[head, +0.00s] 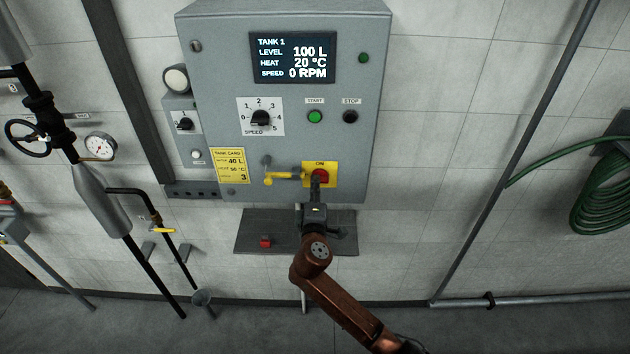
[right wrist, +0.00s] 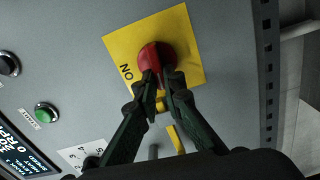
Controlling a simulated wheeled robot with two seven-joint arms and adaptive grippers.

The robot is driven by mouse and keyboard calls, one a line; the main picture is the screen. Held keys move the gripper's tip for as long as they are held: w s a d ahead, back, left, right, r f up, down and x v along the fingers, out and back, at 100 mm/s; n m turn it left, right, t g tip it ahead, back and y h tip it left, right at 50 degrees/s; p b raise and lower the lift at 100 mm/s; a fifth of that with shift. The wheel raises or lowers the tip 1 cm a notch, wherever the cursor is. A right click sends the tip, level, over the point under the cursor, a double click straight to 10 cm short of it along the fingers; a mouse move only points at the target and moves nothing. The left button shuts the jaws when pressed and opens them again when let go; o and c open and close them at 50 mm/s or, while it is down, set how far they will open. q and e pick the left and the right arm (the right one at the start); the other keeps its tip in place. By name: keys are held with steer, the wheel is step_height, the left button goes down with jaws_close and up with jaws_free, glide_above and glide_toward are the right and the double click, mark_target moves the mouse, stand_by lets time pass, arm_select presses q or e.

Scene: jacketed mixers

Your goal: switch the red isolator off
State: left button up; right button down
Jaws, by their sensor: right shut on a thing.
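The red isolator (head: 320,171) is a red rotary handle on a yellow plate (head: 331,183) marked ON, low on the right of the grey control panel. It also shows in the right wrist view (right wrist: 154,56), where the yellow plate (right wrist: 190,35) lies behind it. My right gripper (head: 318,180) reaches up from below. Its two fingers (right wrist: 165,78) are shut on the red handle's lower part. The handle's exact angle is partly hidden by the fingers. My left gripper is not in view.
A yellow lever (head: 283,177) sticks out just left of the isolator plate. The panel (head: 220,80) carries a screen reading 0 RPM, a speed knob (head: 261,118), and start (head: 315,117) and stop (head: 350,117) buttons. Below is a dark shelf (head: 282,242) with a small red item (head: 265,242).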

steer(key=shift+f+n, duration=0.1)
steer(key=shift+n, duration=0.5)
steer(key=shift+p, duration=0.3)
steer(key=c, duration=2)
jaws_free()
steer(key=shift+c, duration=0.2)
steer(key=s, duration=1.2)
